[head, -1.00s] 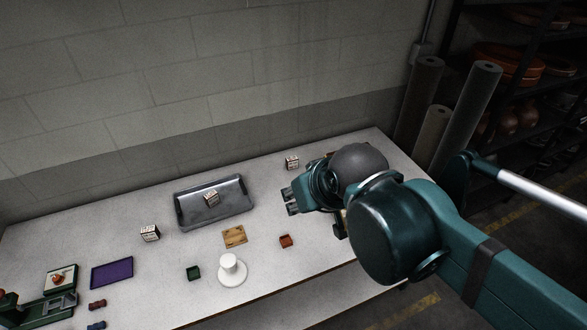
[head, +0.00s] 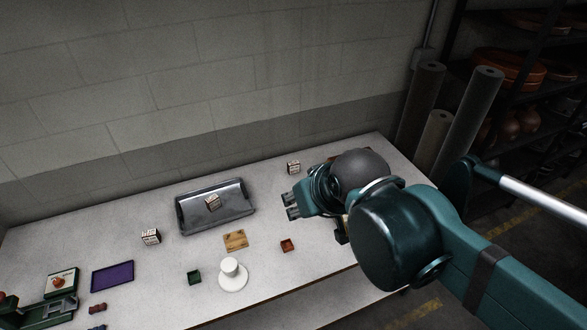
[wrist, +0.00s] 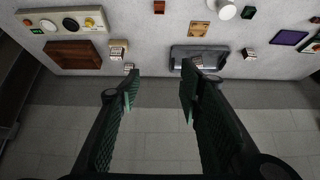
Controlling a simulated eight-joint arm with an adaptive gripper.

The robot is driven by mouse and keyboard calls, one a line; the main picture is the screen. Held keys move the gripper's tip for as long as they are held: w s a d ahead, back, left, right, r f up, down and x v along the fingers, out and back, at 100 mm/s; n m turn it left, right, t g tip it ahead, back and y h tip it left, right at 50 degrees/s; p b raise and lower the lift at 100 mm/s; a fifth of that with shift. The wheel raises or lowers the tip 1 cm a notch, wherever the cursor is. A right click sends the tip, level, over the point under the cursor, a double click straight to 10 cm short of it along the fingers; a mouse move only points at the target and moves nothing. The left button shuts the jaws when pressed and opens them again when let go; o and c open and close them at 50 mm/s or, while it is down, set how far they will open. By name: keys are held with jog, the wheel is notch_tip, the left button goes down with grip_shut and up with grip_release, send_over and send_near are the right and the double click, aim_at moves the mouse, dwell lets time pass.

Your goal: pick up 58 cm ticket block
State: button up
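Several small white printed ticket blocks are in view; the print is too small to tell which reads 58 cm. In the head view one block (head: 293,167) stands at the back of the table, beyond my gripper (head: 288,205). Another block (head: 213,202) lies in the grey metal tray (head: 246,208). A third block (head: 151,237) stands left of the tray. In the wrist view a tan-and-white block (wrist: 119,47) and a smaller block (wrist: 128,67) sit near the left finger. My gripper (wrist: 160,90) is open and empty above the table, apart from every block.
A white round stand (head: 232,274), wooden plate (head: 235,239), green box (head: 194,277) and orange-red box (head: 288,245) stand nearer the front. A purple pad (head: 112,276) lies left. A button panel (wrist: 62,22) and brown tray (wrist: 75,54) show in the wrist view. A wall backs the table.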

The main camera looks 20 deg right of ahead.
jog(key=shift+w, duration=0.15)
jog(key=n+g+h+b, duration=0.6)
jog(key=n+h+b, duration=0.3)
jog(key=n, duration=0.5)
send_over(293, 167)
jog(key=s+a+p, duration=0.1)
jog(key=s+a, duration=0.4)
notch_tip(293, 167, down, 17)
jog(key=h, duration=0.1)
jog(key=w+f+n+h, duration=0.1)
jog(key=w+f, duration=0.1)
jog(key=f, duration=0.3)
jog(key=w+f+n+g+h+b, duration=0.1)
jog(key=w+f, duration=0.1)
jog(key=f, duration=0.3)
jog(key=w+a+f+n+h, duration=0.1)
jog(key=w+f, duration=0.2)
jog(key=f, duration=0.2)
jog(key=shift+a+f+g+b, duration=0.1)
jog(key=shift+f+g+b, duration=0.2)
jog(key=shift+f+b, duration=0.1)
jog(key=shift+w+f+h, duration=0.1)
jog(key=shift+f+h, duration=0.2)
jog(key=shift+f, duration=0.1)
